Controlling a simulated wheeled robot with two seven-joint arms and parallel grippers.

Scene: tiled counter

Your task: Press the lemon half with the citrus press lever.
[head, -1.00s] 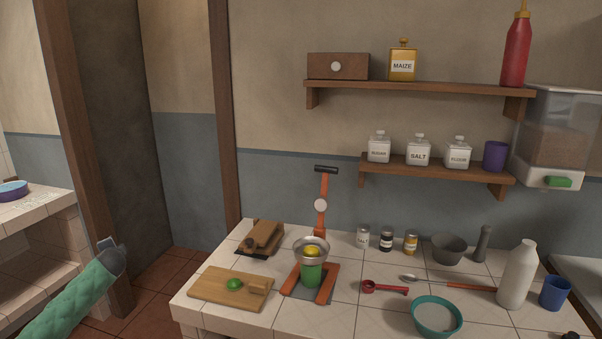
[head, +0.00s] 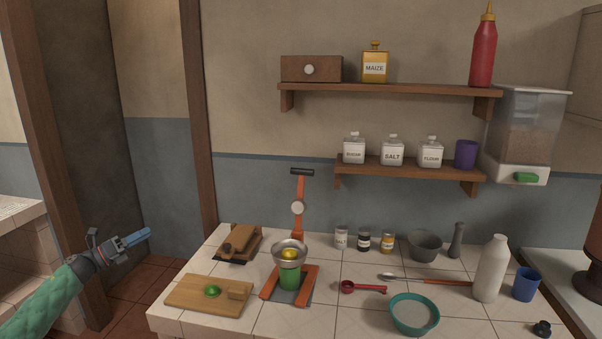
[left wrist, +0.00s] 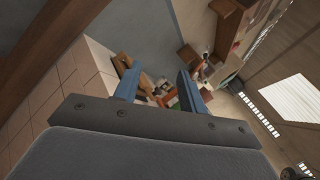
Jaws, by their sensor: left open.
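The orange citrus press (head: 298,222) stands on the tiled counter, its lever raised upright with a black handle (head: 302,172) on top. A yellow lemon half (head: 289,254) sits in the press's metal bowl (head: 276,252). A green cup (head: 290,277) is under the bowl. My left gripper (head: 138,238) is open and empty, left of the counter and well apart from the press. Its two blue fingers (left wrist: 155,90) show in the left wrist view, with the cluttered counter small beyond them. My right gripper is not in view.
A cutting board (head: 190,298) with a green lime half (head: 212,291) lies left of the press. A brown wooden item (head: 238,240) lies behind it. Small jars (head: 364,240), a red scoop (head: 362,288) and a teal bowl (head: 414,316) are to the right. Shelves (head: 410,172) hang above.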

